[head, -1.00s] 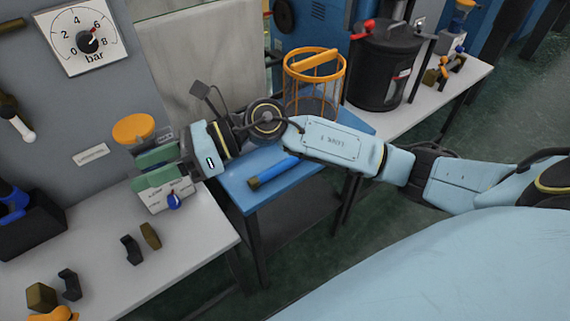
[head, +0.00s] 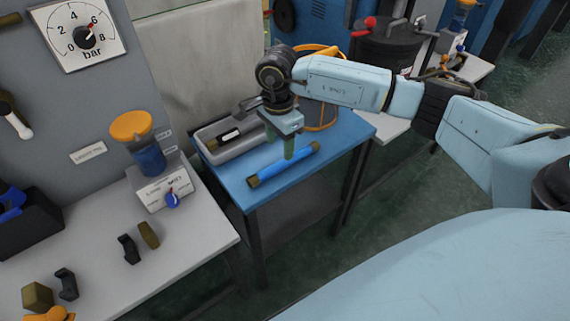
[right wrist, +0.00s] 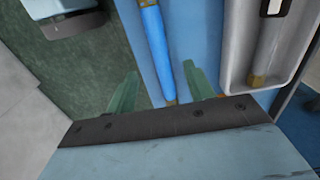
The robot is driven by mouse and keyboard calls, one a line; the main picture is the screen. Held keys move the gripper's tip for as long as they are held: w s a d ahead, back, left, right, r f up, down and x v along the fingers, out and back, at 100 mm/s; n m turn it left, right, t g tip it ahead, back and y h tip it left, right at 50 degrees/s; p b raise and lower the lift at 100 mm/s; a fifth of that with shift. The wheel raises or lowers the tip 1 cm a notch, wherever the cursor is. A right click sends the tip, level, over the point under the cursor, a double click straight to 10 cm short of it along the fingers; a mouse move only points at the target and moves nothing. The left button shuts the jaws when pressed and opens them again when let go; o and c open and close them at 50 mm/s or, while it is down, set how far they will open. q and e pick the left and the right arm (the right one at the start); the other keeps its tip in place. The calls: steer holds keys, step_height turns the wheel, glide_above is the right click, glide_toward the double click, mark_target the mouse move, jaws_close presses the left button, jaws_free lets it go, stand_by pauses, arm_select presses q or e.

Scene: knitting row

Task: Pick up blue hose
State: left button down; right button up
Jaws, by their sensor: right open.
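The blue hose (head: 284,165) is a short blue tube with brass-coloured ends, lying on the blue table (head: 235,190) near its front edge. In the right wrist view the hose (right wrist: 155,40) runs away from between my green fingers. In the right wrist view my right gripper (right wrist: 160,82) is open, one finger on each side of the hose's line, with nothing held. I cannot tell the exact height. My left gripper is not in view.
A grey bench (head: 200,235) is to the left.

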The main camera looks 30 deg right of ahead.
mark_target(282, 161)
steer(key=f, duration=0.4)
steer(key=f+b, duration=0.1)
steer(key=f, duration=0.1)
steer(key=shift+d, duration=0.3)
steer(key=shift+w+f, duration=0.1)
steer(key=shift+f, duration=0.35)
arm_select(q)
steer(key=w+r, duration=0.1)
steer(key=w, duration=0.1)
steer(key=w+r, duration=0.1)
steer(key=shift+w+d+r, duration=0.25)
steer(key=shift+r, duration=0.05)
arm_select(e)
steer(key=c, duration=1.1)
